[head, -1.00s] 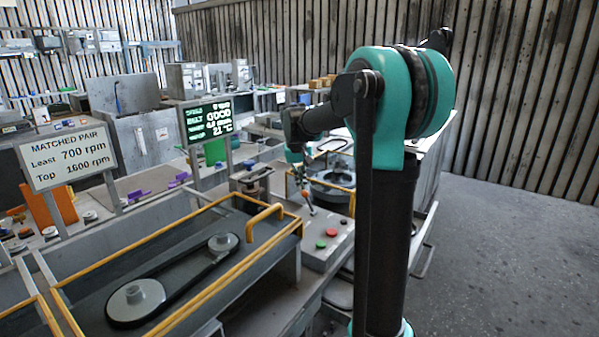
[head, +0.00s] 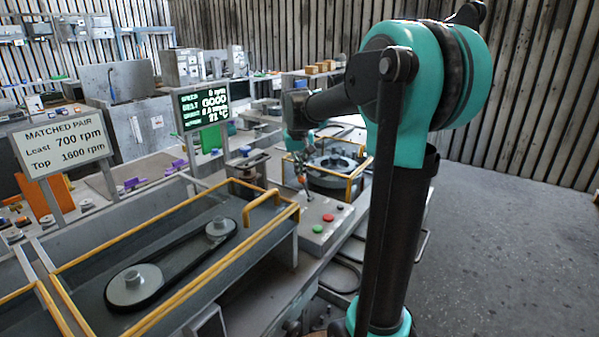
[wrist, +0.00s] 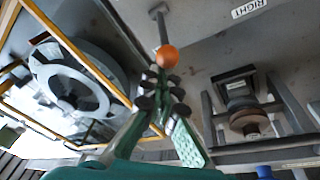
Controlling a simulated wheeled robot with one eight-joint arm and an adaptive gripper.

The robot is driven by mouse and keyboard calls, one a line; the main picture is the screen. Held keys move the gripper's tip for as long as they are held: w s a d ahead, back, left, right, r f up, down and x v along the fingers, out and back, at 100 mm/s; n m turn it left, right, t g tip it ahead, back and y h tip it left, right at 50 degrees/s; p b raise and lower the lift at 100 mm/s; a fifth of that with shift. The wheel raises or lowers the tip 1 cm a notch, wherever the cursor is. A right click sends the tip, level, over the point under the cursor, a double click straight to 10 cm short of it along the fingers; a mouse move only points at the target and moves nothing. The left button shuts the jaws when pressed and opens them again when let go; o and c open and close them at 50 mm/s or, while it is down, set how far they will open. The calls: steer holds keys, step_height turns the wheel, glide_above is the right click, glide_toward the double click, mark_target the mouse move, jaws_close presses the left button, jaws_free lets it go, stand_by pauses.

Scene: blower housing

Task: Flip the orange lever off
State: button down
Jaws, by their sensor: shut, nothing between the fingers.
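The orange lever ends in a round orange knob (wrist: 166,57) on a grey rod, which rises from a grey panel in the wrist view. In the head view the lever (head: 302,181) stands at the back left corner of the grey control box (head: 325,222) and looks small. My gripper (wrist: 160,92) is shut and empty. Its dark-padded fingertips are just below the knob in the wrist picture; I cannot tell whether they touch it. In the head view my gripper (head: 301,158) is small and close to the lever, partly hard to make out.
The box also has a green button (head: 317,228) and a red button (head: 328,217). A yellow-railed tray (head: 175,250) with a belt on two pulleys lies left. A round housing (wrist: 70,80) with yellow rails is beside the lever. A "RIGHT" label (wrist: 249,8) is on the panel.

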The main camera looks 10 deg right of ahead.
steer(key=shift+s+d+r+t+y, duration=0.2)
steer(key=shift+s+d+t+y, duration=0.1)
steer(key=s+d+m+t+y, duration=0.1)
steer(key=s+d+t+y, duration=0.3)
steer(key=s, duration=0.1)
steer(key=shift+d+r+t, duration=0.3)
steer(key=shift+d, duration=0.1)
stand_by(0.5)
steer(key=shift+r, duration=0.2)
steer(key=shift+r, duration=0.6)
steer(key=shift+w, duration=0.1)
